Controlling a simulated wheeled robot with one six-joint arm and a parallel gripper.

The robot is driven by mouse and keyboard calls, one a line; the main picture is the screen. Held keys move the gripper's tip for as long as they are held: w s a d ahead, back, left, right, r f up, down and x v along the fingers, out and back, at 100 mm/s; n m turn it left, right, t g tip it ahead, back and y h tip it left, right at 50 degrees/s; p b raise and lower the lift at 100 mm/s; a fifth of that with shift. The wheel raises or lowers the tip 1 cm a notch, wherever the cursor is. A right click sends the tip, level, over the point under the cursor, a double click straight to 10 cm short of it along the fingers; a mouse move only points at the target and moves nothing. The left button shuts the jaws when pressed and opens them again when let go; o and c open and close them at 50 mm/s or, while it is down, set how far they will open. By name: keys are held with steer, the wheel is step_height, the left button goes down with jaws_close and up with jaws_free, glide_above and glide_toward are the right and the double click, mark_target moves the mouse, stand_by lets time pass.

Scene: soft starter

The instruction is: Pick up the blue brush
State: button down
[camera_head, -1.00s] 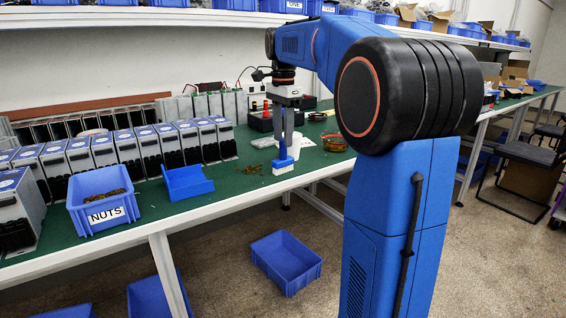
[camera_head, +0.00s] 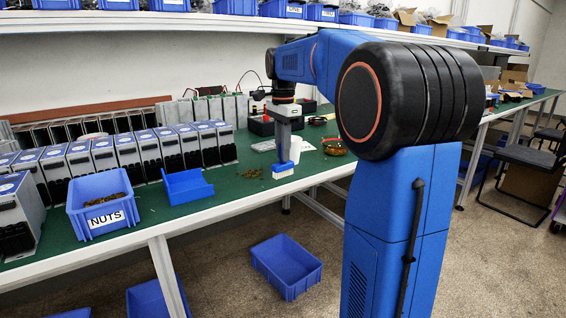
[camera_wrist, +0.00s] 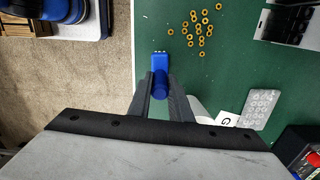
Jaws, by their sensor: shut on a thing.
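The blue brush (camera_head: 283,165) stands upright with its white bristles down at the front edge of the green bench top. My gripper (camera_head: 284,152) reaches straight down over it, with its fingers around the handle. In the wrist view the brush (camera_wrist: 159,64) shows its blue head and round handle end, and the fingers of my gripper (camera_wrist: 161,88) are shut on the handle. The fingers hide part of the handle. I cannot tell whether the bristles touch the bench.
Small brass-coloured nuts (camera_wrist: 193,35) lie beside the brush. A blue tray (camera_head: 187,186) and a blue bin labelled NUTS (camera_head: 104,217) stand to the left, before a row of soft starters (camera_head: 149,154). A red-brown bowl (camera_head: 335,147) is to the right.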

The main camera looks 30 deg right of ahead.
steer(key=shift+r, duration=0.1)
step_height(320, 180, up, 10)
steer(key=shift+f, duration=0.1)
stand_by(0.3)
stand_by(1.4)
